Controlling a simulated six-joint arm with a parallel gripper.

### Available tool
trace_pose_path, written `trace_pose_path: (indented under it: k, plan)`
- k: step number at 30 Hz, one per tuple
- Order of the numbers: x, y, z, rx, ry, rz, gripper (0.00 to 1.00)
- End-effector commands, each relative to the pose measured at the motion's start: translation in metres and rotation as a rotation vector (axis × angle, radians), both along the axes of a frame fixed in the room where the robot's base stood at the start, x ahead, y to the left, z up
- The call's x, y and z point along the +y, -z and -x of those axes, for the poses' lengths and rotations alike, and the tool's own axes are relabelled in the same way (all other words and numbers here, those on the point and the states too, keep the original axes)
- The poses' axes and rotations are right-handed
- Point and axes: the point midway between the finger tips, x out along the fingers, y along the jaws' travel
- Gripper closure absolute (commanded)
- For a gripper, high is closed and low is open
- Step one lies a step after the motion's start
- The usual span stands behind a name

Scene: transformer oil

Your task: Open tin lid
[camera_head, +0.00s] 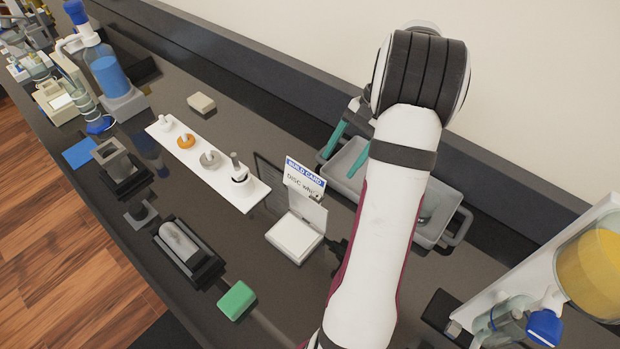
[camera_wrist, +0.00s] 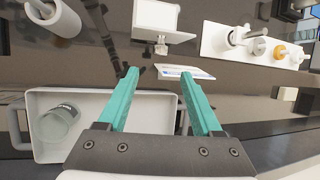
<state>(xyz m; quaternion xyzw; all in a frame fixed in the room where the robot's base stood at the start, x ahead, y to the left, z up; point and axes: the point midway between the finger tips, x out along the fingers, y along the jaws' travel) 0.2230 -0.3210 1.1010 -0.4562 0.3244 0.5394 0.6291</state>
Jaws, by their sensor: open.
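No thing is plainly marked as the tin. A white box-like piece (camera_head: 295,238) with an upright white panel (camera_head: 309,208) stands mid-bench, beside a build card (camera_head: 304,178); whether the panel is its raised lid I cannot tell. In the wrist view a white piece (camera_wrist: 155,17) with a small metal fitting shows at the top, beyond the card (camera_wrist: 186,71). My gripper (camera_head: 338,164) is open and empty, its teal fingers apart above the grey tray. In the wrist view the gripper (camera_wrist: 158,73) points toward the card, without visible contact.
The grey tray (camera_wrist: 100,101) holds a glass vessel (camera_wrist: 60,122). A white strip (camera_head: 218,184) carries several small round parts. A green block (camera_head: 236,300) and a dark fixture (camera_head: 188,252) lie at the front. Yellow-filled glassware (camera_head: 592,262) stands at right. The wall is close behind.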

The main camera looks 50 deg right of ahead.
Motion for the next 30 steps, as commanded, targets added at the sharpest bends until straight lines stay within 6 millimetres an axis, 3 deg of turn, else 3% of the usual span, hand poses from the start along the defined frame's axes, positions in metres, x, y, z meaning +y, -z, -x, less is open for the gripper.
trace_pose_path:
  k: [6,10,15,23,30]
  plan:
    - [0.026,0.057,-0.013,0.002,-0.003,-0.003,0.33]
    - [0.035,0.08,-0.019,0.001,-0.002,-0.002,0.33]
    - [0.041,0.094,-0.022,0.001,-0.002,0.002,0.33]
    - [0.041,0.096,-0.022,0.001,-0.001,0.002,0.33]
    - [0.041,0.095,-0.022,0.0,-0.002,0.002,0.73]
